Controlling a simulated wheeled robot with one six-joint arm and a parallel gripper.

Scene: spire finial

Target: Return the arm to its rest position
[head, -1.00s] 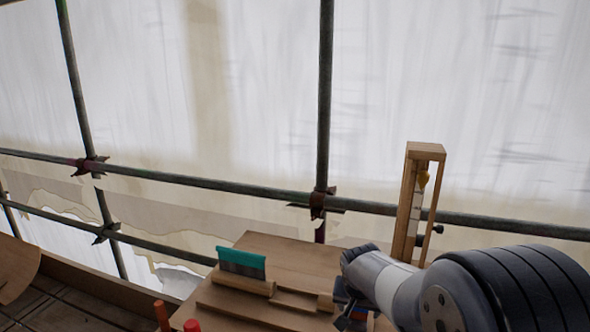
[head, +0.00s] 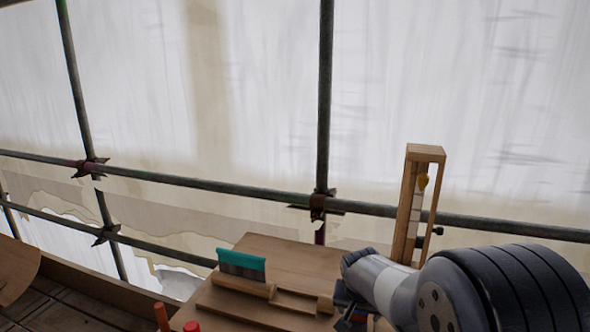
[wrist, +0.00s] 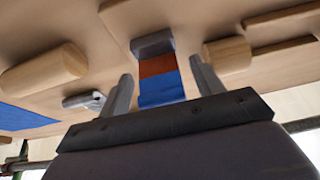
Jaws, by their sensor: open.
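My gripper (wrist: 163,90) shows in the wrist view with its two grey fingers spread apart and nothing between them. Beyond the fingers, a strip with a grey end, a brown-red band and a blue band (wrist: 160,88) lies on or over the wooden surface; I cannot tell its distance from the fingers. In the head view my arm (head: 400,285) reaches in from the lower right, and its wrist hides most of the gripper. The gripper end is low, just right of the wooden board (head: 290,256).
A teal-topped scraper-like tool (head: 241,263) stands in a wooden holder on the board. A tall wooden frame (head: 415,205) with a yellow piece stands behind my arm. Red objects (head: 191,326) are at the bottom edge. Scaffold poles (head: 325,110) and white sheeting stand behind.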

